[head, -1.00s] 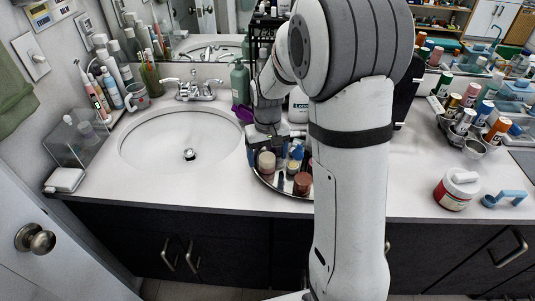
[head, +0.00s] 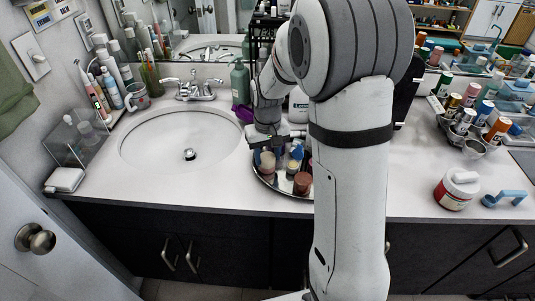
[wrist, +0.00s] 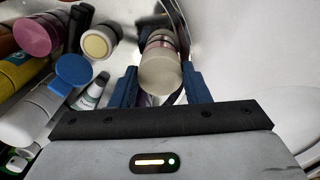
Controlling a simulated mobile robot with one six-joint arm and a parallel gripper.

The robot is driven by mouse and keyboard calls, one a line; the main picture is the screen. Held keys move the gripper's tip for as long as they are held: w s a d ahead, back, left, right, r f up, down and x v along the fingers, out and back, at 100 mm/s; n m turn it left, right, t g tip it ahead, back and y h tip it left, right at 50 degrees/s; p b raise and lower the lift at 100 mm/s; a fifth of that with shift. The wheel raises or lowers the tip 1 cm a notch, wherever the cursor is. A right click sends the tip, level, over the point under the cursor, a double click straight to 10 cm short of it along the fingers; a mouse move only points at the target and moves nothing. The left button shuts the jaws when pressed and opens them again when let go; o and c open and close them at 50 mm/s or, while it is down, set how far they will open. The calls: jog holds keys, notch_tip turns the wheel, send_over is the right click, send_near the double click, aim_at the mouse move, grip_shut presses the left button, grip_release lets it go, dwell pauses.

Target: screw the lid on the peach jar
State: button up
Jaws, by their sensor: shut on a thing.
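A jar with a round beige top (wrist: 160,72) stands at the left part of the round tray (head: 262,178). It also shows in the head view (head: 267,163). Pinkish bands show on its side in the wrist view; I cannot tell for sure that it is the peach jar, or whether its top is a separate lid. My gripper (wrist: 162,88) has its blue fingers on either side of this beige top and is shut on it. In the head view my gripper (head: 268,155) is low over the tray, and my arm hides the tray's right part.
A brown-capped jar (head: 302,183), a cream-lidded jar (wrist: 98,42) and a blue-capped bottle (wrist: 72,70) crowd the tray close by. The sink (head: 180,140) lies left. A red jar with a white lid (head: 457,189) stands on the right counter. The counter in front is clear.

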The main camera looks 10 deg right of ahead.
jog(key=shift+c, duration=1.3)
jog(key=o, duration=1.7)
jog(key=shift+o, duration=0.2)
jog(key=shift+r+p, duration=2.45)
jog(key=shift+r, duration=1)
